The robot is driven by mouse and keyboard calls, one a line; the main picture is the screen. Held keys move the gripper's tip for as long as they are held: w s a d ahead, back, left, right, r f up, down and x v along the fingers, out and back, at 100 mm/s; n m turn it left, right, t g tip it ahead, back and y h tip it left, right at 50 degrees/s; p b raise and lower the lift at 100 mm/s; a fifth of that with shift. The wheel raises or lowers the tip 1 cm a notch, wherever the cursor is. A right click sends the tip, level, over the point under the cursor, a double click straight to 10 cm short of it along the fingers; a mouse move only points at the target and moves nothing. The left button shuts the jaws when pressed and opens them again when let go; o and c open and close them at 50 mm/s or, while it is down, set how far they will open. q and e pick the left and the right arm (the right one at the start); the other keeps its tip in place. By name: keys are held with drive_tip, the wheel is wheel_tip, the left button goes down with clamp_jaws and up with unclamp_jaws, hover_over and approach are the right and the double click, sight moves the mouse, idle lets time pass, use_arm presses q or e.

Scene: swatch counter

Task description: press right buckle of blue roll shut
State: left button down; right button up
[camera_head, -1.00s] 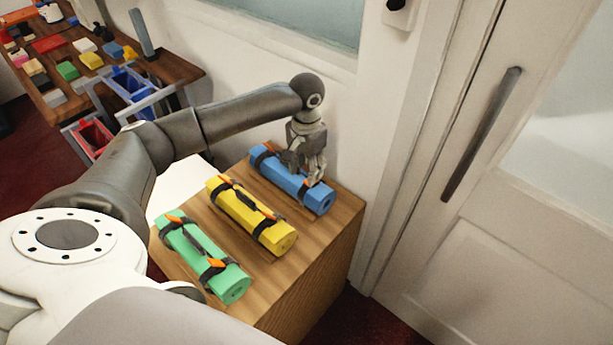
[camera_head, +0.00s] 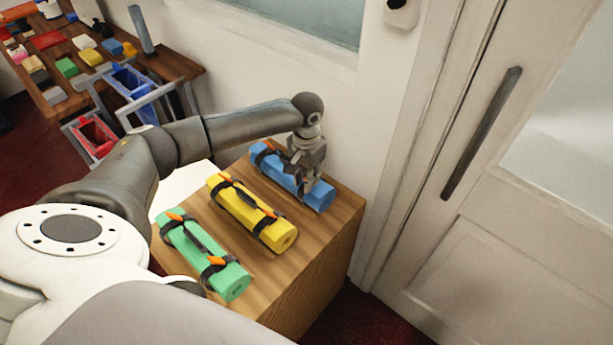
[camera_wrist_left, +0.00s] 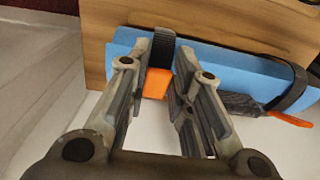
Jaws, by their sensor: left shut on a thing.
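The blue roll (camera_head: 318,195) lies at the back of the wooden counter, with a black strap near each end. My left gripper (camera_head: 301,185) is over its right part and hides the right buckle in the head view. In the left wrist view, the fingers (camera_wrist_left: 160,85) are closed in around the orange right buckle (camera_wrist_left: 155,84), with its black strap (camera_wrist_left: 163,47) running up between them over the blue roll (camera_wrist_left: 220,68). The left buckle (camera_wrist_left: 288,118) shows orange at the other strap, sticking out from the roll. My right gripper is not in view.
The yellow roll (camera_head: 238,208) and green roll (camera_head: 232,283) lie in front on the wooden counter (camera_head: 305,250), both strapped. A wall stands close behind the blue roll and a white door (camera_head: 480,240) is at the right. A table (camera_head: 180,68) with swatches is at far left.

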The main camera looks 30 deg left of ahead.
use_arm(q)
drive_tip(key=shift+s+t+p, duration=0.15)
drive_tip(key=shift+t+p, duration=0.15)
drive_tip(key=shift+p, duration=0.2)
drive_tip(key=shift+s+f+t+p, duration=0.1)
drive_tip(key=shift+f+t+p, duration=0.1)
drive_tip(key=shift+t+p, duration=0.2)
drive_tip(key=c, duration=1.4)
unclamp_jaws()
drive_tip(key=shift+o, duration=0.6)
wheel_tip(320, 180, up, 12)
drive_tip(key=s, duration=0.1)
drive_tip(key=shift+s+a, duration=0.15)
